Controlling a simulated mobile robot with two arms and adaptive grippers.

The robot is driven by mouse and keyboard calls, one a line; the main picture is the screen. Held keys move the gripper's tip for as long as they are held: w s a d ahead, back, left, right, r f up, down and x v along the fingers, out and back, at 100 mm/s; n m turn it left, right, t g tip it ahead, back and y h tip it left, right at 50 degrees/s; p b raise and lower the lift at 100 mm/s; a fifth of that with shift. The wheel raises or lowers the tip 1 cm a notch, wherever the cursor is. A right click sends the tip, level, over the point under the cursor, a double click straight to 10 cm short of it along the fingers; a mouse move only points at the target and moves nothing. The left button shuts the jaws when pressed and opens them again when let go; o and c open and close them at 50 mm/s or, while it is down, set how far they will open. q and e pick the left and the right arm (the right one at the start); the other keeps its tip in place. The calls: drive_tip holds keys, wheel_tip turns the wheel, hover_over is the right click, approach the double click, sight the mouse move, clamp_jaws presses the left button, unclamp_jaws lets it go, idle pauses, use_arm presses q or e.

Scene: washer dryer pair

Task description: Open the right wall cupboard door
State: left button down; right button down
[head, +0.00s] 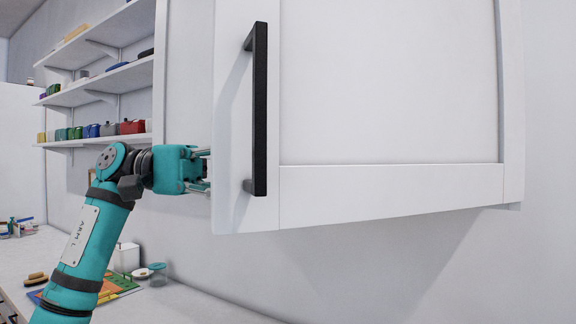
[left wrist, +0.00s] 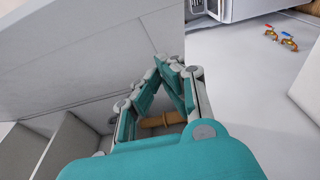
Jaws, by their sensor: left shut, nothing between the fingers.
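The right wall cupboard door (head: 390,90) is a white framed panel filling the middle of the head view. It appears to stand ajar, its free left edge swung toward me. A black vertical bar handle (head: 259,110) is near that edge. My left gripper (head: 207,170) is at the door's left edge, left of the handle's lower end and not on it. Its fingertips are partly hidden behind the door edge. In the left wrist view the fingers (left wrist: 167,65) are shut with nothing held, beside a pale panel (left wrist: 90,50). My right gripper is not in view.
Wall shelves (head: 100,92) with small coloured items are at the left. A worktop (head: 180,300) below carries a white container (head: 127,257), a glass jar (head: 158,274) and a colourful board (head: 115,286). Bare wall (head: 440,265) lies below the cupboard.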

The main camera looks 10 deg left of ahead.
sight(289, 173)
use_arm(q)
drive_tip(key=s+d, duration=0.1)
drive_tip(key=d, duration=0.1)
drive_tip(key=d+p, duration=0.1)
drive_tip(key=d, duration=0.1)
drive_tip(key=s+d, duration=0.1)
drive_tip(key=d, duration=0.1)
drive_tip(key=shift+s+d+r, duration=0.1)
drive_tip(key=shift+s, duration=0.2)
drive_tip(key=shift+s+d+p, duration=0.15)
drive_tip(key=shift+s+p, duration=0.25)
drive_tip(key=shift+s, duration=0.2)
drive_tip(key=shift+s+d, duration=0.2)
drive_tip(key=shift+d, duration=0.1)
